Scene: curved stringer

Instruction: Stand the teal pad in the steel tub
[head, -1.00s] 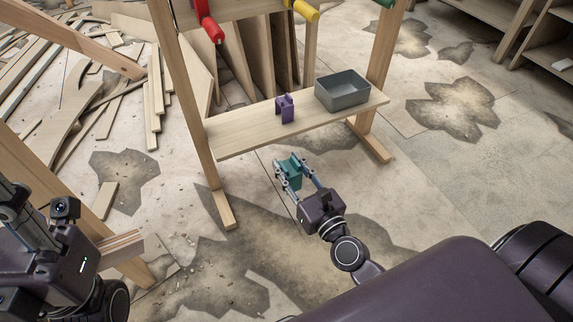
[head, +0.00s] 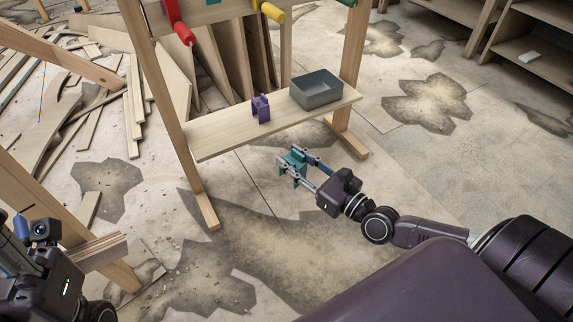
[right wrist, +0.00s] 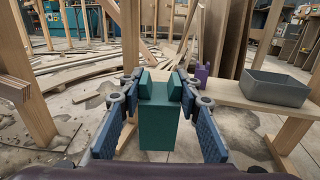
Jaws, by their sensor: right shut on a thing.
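The teal pad (head: 292,168) is held in my right gripper (head: 297,167), which is shut on it in front of the shelf and apart from it. In the right wrist view the teal pad (right wrist: 158,115) sits upright between the two fingers. The steel tub (head: 316,90) is a grey open box on the right part of the wooden shelf; it also shows in the right wrist view (right wrist: 274,90) at the right. Its visible inside looks empty.
A purple block (head: 261,108) with a notched top stands on the shelf (head: 215,138), left of the tub. Wooden posts frame the shelf, and red and yellow clamps (head: 270,12) hang above. Loose boards lie on the floor at the left. The floor at right is open.

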